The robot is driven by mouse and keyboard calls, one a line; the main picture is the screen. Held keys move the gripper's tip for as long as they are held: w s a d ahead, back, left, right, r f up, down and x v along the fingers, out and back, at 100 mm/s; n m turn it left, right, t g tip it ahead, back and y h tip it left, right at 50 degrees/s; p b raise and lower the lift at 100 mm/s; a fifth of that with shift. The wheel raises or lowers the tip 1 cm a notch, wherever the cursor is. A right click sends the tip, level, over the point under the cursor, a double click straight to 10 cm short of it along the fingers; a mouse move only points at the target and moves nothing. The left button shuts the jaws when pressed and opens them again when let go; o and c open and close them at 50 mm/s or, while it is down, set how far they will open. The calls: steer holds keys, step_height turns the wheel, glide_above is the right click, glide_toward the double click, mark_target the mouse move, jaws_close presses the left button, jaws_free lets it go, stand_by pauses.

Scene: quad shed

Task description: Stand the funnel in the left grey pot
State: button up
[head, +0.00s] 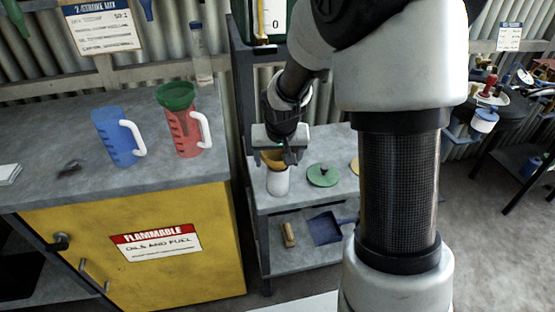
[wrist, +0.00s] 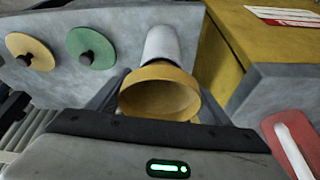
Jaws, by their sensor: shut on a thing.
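A yellow funnel (head: 273,160) is held in my gripper (head: 277,152), its wide mouth up. In the wrist view the funnel (wrist: 160,90) sits between the two fingers (wrist: 160,100). A pale grey-white pot (head: 278,183) stands on the small grey table, directly below the funnel in the head view. In the wrist view the pot (wrist: 165,42) shows behind the funnel's rim. The funnel's spout is hidden, so I cannot tell whether it is inside the pot.
A green lid (head: 323,175) and a partly hidden yellow lid (head: 355,166) lie right of the pot on the grey table (head: 300,202). A blue jug (head: 118,137) and red jug (head: 184,138) with a green funnel (head: 175,96) stand on the yellow cabinet (head: 130,240) at left.

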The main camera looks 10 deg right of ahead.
steer(key=shift+f+b, duration=0.25)
steer(key=shift+b, duration=0.05)
steer(key=o, duration=1)
steer(key=shift+o, duration=0.2)
